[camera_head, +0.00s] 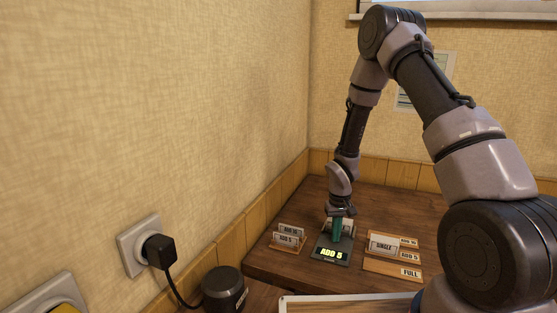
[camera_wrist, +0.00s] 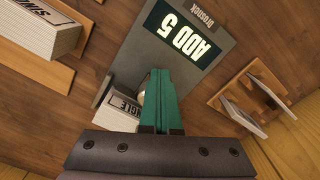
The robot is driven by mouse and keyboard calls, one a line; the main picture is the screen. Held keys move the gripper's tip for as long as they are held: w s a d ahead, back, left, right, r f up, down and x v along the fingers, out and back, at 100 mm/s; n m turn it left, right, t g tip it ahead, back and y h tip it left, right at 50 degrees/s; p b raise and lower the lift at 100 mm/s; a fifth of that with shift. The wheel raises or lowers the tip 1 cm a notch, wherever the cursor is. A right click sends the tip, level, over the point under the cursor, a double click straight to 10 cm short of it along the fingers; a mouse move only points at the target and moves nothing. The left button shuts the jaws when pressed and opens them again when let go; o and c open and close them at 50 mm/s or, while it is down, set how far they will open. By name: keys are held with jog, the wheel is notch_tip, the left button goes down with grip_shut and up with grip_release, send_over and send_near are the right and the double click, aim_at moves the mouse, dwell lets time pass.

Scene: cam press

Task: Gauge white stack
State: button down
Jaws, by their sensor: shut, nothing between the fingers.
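A dark grey gauge (camera_head: 319,256) lies on the wooden table, and its lit display (camera_head: 332,253) reads "ADD 5". In the wrist view the display (camera_wrist: 185,32) also reads "ADD 5". A white stack (camera_wrist: 122,112) marked "…NGLE" sits at the gauge's near end, partly hidden by my fingers. My gripper (camera_wrist: 160,72) has green fingers shut together with nothing between them, over the gauge beside the stack. In the head view my gripper (camera_head: 337,238) points down at the gauge; whether it touches the stack or gauge, I cannot tell.
Right of the gauge, a wooden tray (camera_head: 380,266) holds a white "SINGLE" stack (camera_head: 384,245) and labels "ADD 10", "ADD 5" and "FULL". Left, a wooden holder (camera_head: 287,248) carries "ADD 10" and "ADD 5" cards. A dark round object (camera_head: 223,288) stands near the left wall.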

dwell(0.4)
jog(key=shift+s+a, duration=0.3)
jog(key=shift+s, duration=0.3)
notch_tip(320, 180, up, 8)
dwell(0.7)
